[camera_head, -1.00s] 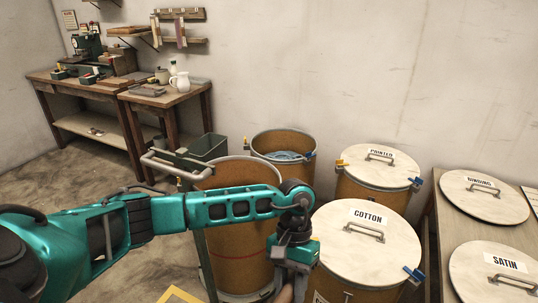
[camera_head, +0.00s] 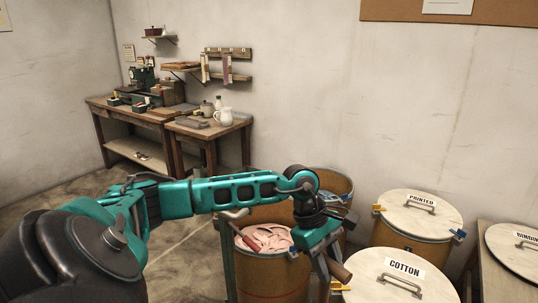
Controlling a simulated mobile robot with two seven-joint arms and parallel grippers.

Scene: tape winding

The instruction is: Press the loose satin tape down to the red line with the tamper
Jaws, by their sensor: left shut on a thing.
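Pink loose satin tape (camera_head: 266,238) lies heaped in an open brown drum (camera_head: 268,277) at the lower middle, below my left forearm. A faint red line crosses the drum's outside near the bottom of the view. A red, rod-like piece (camera_head: 247,240) lies at the tape's left side. My left gripper (camera_head: 324,262) points down at the drum's right edge. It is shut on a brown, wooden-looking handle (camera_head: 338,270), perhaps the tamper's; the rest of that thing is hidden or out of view. My right gripper is not in view.
Lidded drums marked PRINTED (camera_head: 440,217) and COTTON (camera_head: 385,278) stand close at the right. Another open drum (camera_head: 335,185) stands behind my wrist. A lid marked BINDING (camera_head: 520,248) is at the right edge. Workbenches (camera_head: 150,118) stand at the back left; floor between is clear.

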